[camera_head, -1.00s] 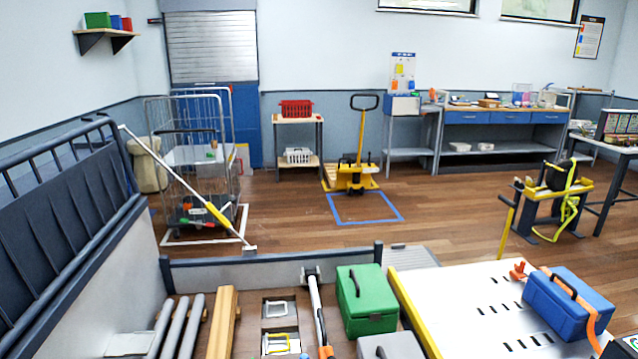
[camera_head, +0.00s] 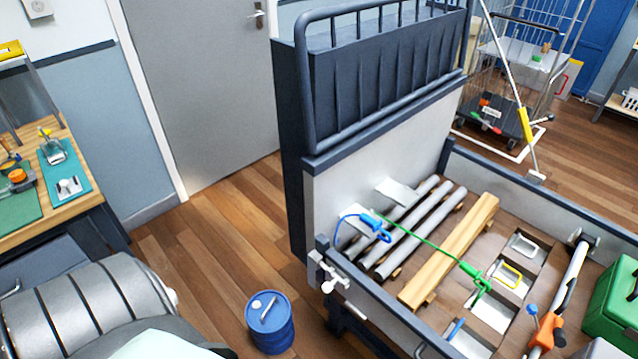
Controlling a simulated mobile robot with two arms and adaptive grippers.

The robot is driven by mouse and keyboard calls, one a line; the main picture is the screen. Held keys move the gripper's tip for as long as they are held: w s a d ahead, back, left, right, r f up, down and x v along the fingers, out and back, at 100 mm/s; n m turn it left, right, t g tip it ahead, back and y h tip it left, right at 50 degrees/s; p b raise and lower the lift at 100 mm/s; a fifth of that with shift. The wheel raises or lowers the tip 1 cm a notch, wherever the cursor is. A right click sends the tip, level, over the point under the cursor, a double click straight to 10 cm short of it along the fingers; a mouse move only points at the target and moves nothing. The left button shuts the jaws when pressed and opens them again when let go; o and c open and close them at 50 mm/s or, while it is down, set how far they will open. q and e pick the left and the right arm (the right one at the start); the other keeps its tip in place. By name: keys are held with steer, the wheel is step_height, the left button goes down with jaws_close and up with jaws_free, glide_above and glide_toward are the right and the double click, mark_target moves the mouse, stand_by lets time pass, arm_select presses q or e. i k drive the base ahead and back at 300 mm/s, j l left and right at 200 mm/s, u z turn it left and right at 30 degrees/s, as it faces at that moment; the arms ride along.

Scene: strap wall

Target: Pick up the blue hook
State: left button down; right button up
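The blue hook (camera_head: 378,229) is at the near left corner of the cargo bed, beside the pale upright panel. A thin blue cord (camera_head: 344,220) curves from it over the bed's near corner. A green hook (camera_head: 476,278) lies farther right over the bed, with a green cord (camera_head: 425,241) stretching back toward the blue hook. I cannot tell whether the blue hook touches anything beneath it. Neither of my grippers is in view.
Grey pipes (camera_head: 425,228) and a wooden beam (camera_head: 450,250) lie in the bed. An orange-headed tool (camera_head: 546,331) and green case (camera_head: 612,302) are at right. A blue drum (camera_head: 270,322) stands on the floor before the bed. A workbench (camera_head: 85,184) is at left.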

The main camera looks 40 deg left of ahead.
mark_target(372, 222)
steer(key=u, duration=0.8)
